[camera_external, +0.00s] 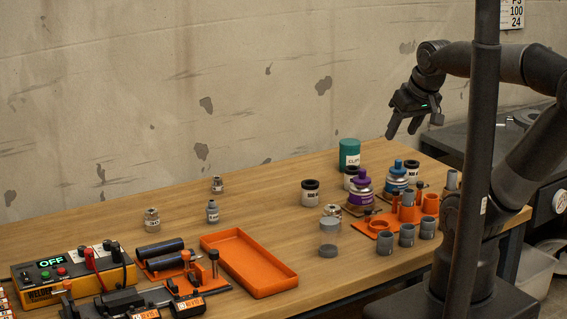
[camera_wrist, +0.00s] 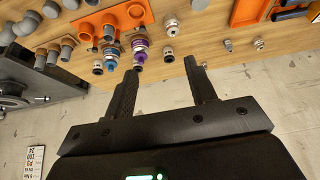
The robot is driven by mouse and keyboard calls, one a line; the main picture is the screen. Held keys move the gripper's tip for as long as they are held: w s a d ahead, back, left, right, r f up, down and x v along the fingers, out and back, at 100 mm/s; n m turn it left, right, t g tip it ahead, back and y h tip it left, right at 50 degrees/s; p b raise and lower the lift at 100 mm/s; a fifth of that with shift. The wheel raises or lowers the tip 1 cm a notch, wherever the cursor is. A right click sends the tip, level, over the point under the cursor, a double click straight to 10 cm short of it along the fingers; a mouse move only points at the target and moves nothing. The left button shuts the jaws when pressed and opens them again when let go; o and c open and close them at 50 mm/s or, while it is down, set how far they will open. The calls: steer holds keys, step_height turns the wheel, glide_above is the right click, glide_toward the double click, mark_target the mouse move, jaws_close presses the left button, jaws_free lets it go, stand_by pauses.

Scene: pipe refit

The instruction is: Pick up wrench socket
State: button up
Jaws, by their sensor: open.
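Several small metallic socket-like pieces stand on the wooden table; I cannot tell which is the wrench socket. In the external view one squat piece (camera_external: 152,219) is at the left, a slimmer one (camera_external: 213,211) is right of it, and a small one (camera_external: 217,185) is behind. Another metallic piece (camera_external: 332,210) stands near a clear jar. In the wrist view two small metallic pieces show at upper right, one slim (camera_wrist: 228,45) and one squat (camera_wrist: 259,43). My gripper (camera_external: 414,128) is open and empty, high above the table's back right; its fingers (camera_wrist: 162,68) also show in the wrist view.
An orange tray (camera_external: 250,262) lies empty at the table's front. A welder box (camera_external: 75,275) and dark cylinders (camera_external: 160,248) are left of it. Purple (camera_external: 362,187) and blue (camera_external: 397,178) bottles, a green can (camera_external: 349,154) and grey pipe fittings (camera_external: 407,235) crowd the right. The middle back is mostly clear.

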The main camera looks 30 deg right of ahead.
steer(key=shift+o, duration=0.3)
steer(key=shift+o, duration=1)
